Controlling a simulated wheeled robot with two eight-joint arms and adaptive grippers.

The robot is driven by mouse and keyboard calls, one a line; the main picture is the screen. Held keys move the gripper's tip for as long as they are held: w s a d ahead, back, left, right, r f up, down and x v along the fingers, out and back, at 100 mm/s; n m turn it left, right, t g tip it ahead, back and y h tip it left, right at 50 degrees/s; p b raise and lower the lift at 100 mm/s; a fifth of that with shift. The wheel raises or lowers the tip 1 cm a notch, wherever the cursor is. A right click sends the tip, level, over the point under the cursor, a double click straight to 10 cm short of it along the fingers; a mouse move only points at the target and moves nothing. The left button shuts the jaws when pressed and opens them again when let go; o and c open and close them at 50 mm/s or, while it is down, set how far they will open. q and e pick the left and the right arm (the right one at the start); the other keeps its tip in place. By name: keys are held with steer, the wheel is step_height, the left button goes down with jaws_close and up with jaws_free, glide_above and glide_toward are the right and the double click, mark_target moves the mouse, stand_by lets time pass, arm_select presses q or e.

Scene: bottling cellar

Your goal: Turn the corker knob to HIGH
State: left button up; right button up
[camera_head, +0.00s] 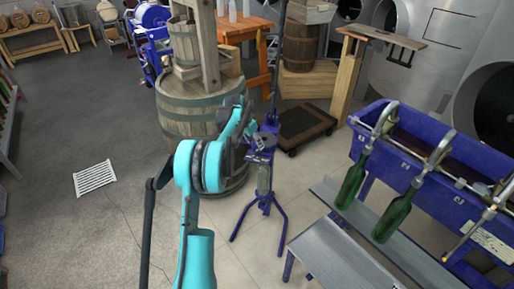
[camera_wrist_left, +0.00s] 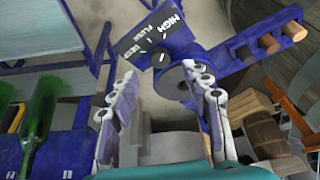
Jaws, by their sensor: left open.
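The floor corker (camera_head: 266,198), a blue stand on splayed legs, is in the middle of the head view. In the left wrist view its dark label plate (camera_wrist_left: 136,44) reads HIGH, FLUSH and DEEP. A short white mark shows on a dark part beside the words, probably the knob (camera_wrist_left: 162,58); I cannot tell its setting for sure. My left gripper (camera_wrist_left: 158,82) is open, its fingers apart with the plate just beyond their tips. In the head view this gripper (camera_head: 260,148) is at the corker's top and partly covers it. My right gripper is not in view.
A wooden press (camera_head: 200,100) stands behind my left arm. At right are a blue filler trough (camera_head: 420,165), green bottles (camera_head: 396,216) hanging from spouts, and a metal bench (camera_head: 335,262). A wheeled dolly (camera_head: 303,128) is behind the corker. The floor at left is mostly clear.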

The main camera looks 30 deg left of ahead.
arm_select(q)
steer(key=v, duration=0.6)
steer(key=shift+s+r, duration=0.2)
